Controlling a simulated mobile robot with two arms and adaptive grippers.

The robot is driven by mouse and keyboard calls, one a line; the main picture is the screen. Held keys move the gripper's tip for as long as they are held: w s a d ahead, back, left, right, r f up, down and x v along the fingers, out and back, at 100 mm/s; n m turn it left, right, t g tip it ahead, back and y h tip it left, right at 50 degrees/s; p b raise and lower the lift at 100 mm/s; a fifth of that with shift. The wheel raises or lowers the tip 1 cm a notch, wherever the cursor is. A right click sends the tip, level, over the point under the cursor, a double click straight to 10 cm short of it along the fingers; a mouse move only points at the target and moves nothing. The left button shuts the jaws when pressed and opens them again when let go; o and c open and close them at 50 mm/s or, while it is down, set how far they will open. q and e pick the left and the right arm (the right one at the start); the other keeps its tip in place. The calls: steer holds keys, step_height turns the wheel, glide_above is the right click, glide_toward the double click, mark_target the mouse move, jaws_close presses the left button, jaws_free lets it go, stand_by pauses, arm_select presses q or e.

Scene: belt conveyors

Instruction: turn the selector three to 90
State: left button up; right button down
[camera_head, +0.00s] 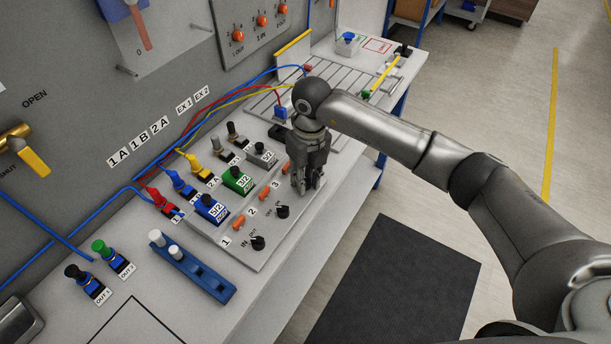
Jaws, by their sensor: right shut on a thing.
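A sloped panel on the bench carries a row of black selector knobs. Two show, the nearest (258,243) and the one behind it (282,211). My right gripper (307,186) points down at the third place in that row, beside the number 3 label. It is shut on the knob there, selector three, which the fingers hide, so its angle cannot be read. An orange part (287,167) beside the label 3 shows just left of the gripper. My left gripper is not in view.
Blue (211,208) and green (238,180) valve blocks and several coloured plugs with hoses stand left of the knobs. A blue rack (217,284) with white pegs lies in front. A dark floor mat (400,285) and open floor lie to the right.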

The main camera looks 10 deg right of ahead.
mark_target(308, 181)
steer(key=shift+m, duration=0.3)
steer(key=m+b, duration=0.1)
steer(key=m, duration=0.4)
steer(key=m+b, duration=0.1)
steer(key=m, duration=0.5)
steer(key=shift+t, duration=0.4)
steer(key=shift+m, duration=0.4)
steer(key=c, duration=1.2)
jaws_free()
steer(key=shift+s, duration=0.1)
step_height(308, 181, up, 12)
steer(key=shift+s+d, duration=0.25)
steer(key=shift+d, duration=0.05)
